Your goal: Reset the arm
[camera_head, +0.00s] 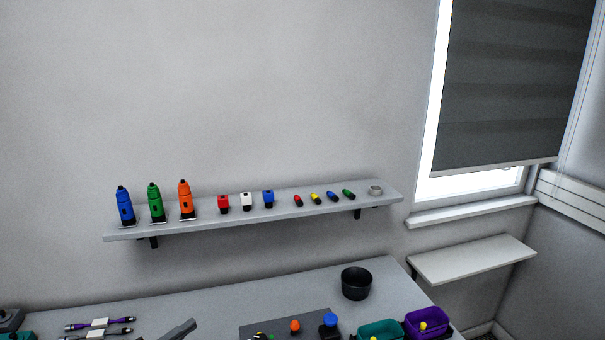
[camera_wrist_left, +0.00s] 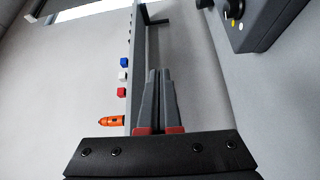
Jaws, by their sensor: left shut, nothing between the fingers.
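My left gripper (camera_head: 182,328) shows at the bottom edge of the head view, above the grey table. In the left wrist view the left gripper (camera_wrist_left: 159,72) has its two fingers together, with nothing between them. Only the tip of it shows in the head view; the rest of the arm is below the frame. My right gripper is in neither view.
A wall shelf (camera_head: 290,216) holds several coloured tools and small blocks. On the table (camera_head: 230,300) are cables with white tags (camera_head: 99,323), a black bowl (camera_head: 356,284), a dark board (camera_head: 270,328), a teal bin (camera_head: 380,329) and a purple bin (camera_head: 427,322).

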